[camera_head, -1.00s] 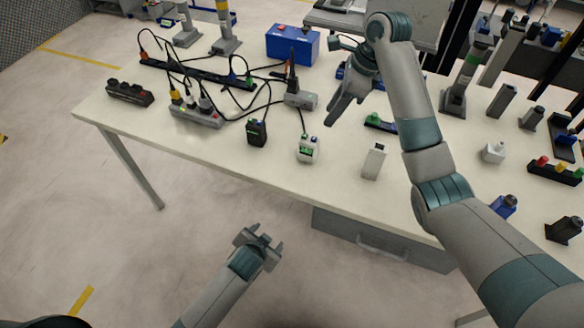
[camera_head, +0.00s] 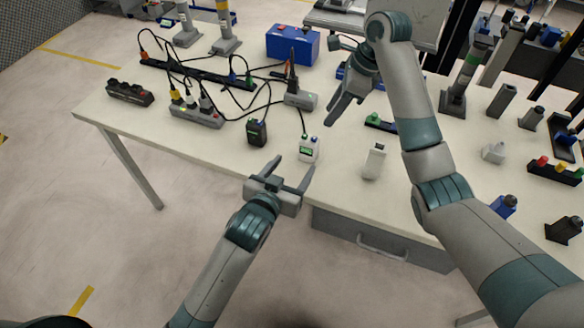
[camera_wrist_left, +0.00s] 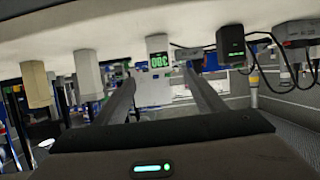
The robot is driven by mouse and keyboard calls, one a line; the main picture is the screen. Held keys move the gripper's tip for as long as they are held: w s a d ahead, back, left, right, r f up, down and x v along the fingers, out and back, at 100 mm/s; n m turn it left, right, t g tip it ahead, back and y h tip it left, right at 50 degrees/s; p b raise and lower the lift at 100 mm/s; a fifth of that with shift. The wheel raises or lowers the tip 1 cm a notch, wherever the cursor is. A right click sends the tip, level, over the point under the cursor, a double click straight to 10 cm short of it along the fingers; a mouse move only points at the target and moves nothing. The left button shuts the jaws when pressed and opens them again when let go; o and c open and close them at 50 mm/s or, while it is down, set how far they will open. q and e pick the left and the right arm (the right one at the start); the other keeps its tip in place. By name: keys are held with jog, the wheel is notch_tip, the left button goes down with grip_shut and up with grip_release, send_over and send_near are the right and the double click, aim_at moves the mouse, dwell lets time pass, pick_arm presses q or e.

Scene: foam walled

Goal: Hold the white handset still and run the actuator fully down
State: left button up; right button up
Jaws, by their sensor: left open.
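The white handset (camera_head: 308,148) stands on the table near its front edge. It has a green-lit display, coloured buttons on top and a black cable. My left gripper (camera_head: 293,166) is open and empty at the front edge, just short of the handset and apart from it. In the left wrist view the picture is inverted, and the handset (camera_wrist_left: 158,70) appears ahead between the two fingers. My right gripper (camera_head: 347,108) hangs over the table, right of and behind the handset; its finger gap is unclear. I cannot tell for sure which device is the actuator.
A black handset (camera_head: 257,133) stands left of the white one, and a plain pale block (camera_head: 374,162) to its right. Power strips (camera_head: 196,116) and loose cables lie behind. A blue box (camera_head: 292,45) is at the back. A drawer (camera_head: 380,240) hangs under the table.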

aim_at(313, 140)
pick_arm(q)
jog(key=shift+w, duration=0.1)
jog(key=x, duration=1.7)
jog(key=shift+f, duration=0.2)
jog(key=shift+c, duration=0.3)
jog(key=c, duration=1)
jog(key=shift+c, duration=0.7)
pick_arm(e)
jog(key=shift+c, duration=0.7)
grip_shut()
